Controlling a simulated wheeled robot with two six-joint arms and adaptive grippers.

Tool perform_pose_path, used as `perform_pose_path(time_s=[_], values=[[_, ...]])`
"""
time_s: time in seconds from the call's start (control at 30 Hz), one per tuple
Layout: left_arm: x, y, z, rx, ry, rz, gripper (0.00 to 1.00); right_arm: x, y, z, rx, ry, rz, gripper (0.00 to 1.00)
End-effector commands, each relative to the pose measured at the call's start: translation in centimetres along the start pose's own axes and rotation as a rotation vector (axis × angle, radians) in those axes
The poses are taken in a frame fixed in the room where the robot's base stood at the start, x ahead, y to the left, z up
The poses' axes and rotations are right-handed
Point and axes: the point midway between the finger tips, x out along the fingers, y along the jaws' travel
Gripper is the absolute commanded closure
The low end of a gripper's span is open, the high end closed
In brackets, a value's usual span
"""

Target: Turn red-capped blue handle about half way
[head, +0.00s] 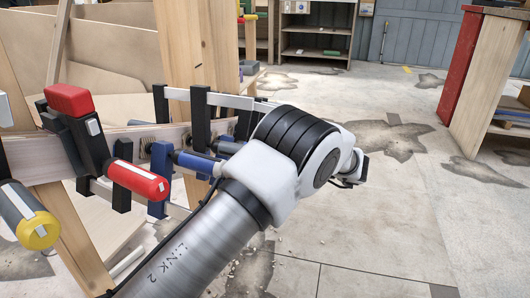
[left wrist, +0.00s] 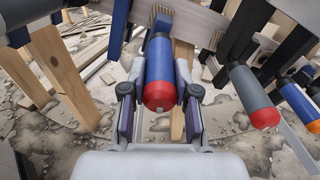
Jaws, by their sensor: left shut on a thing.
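The red-capped blue handle (left wrist: 160,62) is in the middle of the left wrist view, its red cap toward the camera. My left gripper (left wrist: 160,78) has one finger on each side of it and is shut on its blue barrel. The handle belongs to a clamp on the pale wooden stringer (left wrist: 185,20). In the head view my left arm covers the gripper, and a blue handle (head: 195,163) runs in behind the white wrist; its end is hidden. My right gripper is in neither view.
A grey handle with a red cap (left wrist: 255,97) and a blue handle with an orange end (left wrist: 299,103) are close by on the right. In the head view, a red handle (head: 138,180) and a yellow-capped handle (head: 28,214) stick out left. The floor at right is open.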

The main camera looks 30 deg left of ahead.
Motion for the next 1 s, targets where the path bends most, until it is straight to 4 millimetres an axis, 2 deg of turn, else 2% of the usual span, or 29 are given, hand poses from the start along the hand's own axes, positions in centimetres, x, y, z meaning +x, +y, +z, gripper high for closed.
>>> perform_pose_path(time_s=[0.03,0.1,0.23,0.37,0.6,0.63,0.7,1.0], values=[[0.0,0.0,0.5,0.056,0.001,0.010,1.00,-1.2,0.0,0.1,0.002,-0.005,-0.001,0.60],[0.1,0.0,0.6,0.162,0.002,0.027,1.00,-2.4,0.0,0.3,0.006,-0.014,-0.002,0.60],[0.1,0.0,0.5,0.339,0.002,0.054,1.00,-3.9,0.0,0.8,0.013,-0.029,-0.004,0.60],[0.0,0.0,0.1,0.417,0.002,0.066,1.00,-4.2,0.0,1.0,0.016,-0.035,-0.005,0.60],[0.0,0.0,0.0,0.418,0.001,0.066,1.00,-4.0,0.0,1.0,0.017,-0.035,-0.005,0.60],[0.0,0.0,0.0,0.418,0.001,0.066,0.63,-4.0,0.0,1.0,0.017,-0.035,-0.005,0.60],[0.0,0.0,0.0,0.417,0.001,0.066,0.45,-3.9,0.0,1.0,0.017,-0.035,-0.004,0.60],[0.0,0.0,0.2,0.416,0.001,0.065,0.45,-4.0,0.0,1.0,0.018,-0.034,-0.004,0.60]])
